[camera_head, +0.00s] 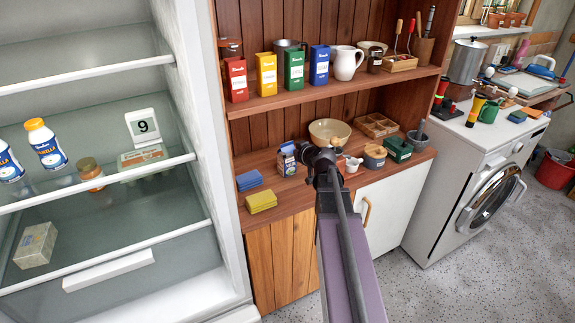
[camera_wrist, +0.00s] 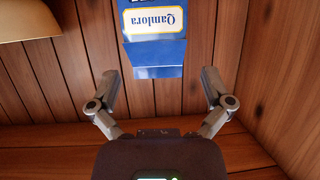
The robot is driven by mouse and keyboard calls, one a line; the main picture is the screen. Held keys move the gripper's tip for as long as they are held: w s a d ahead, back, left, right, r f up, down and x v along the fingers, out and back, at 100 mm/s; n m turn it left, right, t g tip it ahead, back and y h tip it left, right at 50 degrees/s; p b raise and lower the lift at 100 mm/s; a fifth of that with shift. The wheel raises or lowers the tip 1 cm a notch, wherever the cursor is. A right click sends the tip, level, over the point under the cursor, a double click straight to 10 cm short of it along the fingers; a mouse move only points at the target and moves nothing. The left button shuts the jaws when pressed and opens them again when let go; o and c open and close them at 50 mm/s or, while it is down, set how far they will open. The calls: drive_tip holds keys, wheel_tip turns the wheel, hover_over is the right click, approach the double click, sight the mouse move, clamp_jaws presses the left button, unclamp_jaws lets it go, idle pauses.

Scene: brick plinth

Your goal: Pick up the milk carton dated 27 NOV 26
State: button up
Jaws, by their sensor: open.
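A blue and white carton (camera_head: 287,160) stands on the wooden counter, left of the tan bowl. In the wrist view, a blue carton face (camera_wrist: 156,50) with a white, yellow-edged label shows at the top centre, cut off by the picture's edge. I cannot read a date in either view. My gripper (camera_head: 315,158) is just right of the carton in the head view. In the wrist view my gripper (camera_wrist: 161,82) is open, with its fingers spread wide and nothing between the tips. The carton lies beyond the fingertips.
The tan bowl (camera_head: 330,131) is close behind my gripper. Blue (camera_head: 249,180) and yellow (camera_head: 261,201) sponges lie at the counter's left. A white jug (camera_head: 346,62) and several coloured boxes stand on the shelf above. Tins and a green box (camera_head: 397,150) stand to the right.

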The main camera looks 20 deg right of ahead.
sight(289, 151)
drive_tip(key=shift+w+f, duration=0.2)
drive_tip(key=shift+w, duration=0.3)
drive_tip(key=shift+w, duration=0.1)
drive_tip(key=b+x, duration=0.1)
drive_tip(key=x, duration=0.1)
drive_tip(key=b+x, duration=0.1)
drive_tip(key=x, duration=0.1)
drive_tip(key=shift+d+f, duration=0.1)
drive_tip(key=shift+f, duration=0.3)
drive_tip(key=shift+w+f+b, duration=0.1)
drive_tip(key=shift+w+b, duration=0.25)
drive_tip(key=c, duration=1.1)
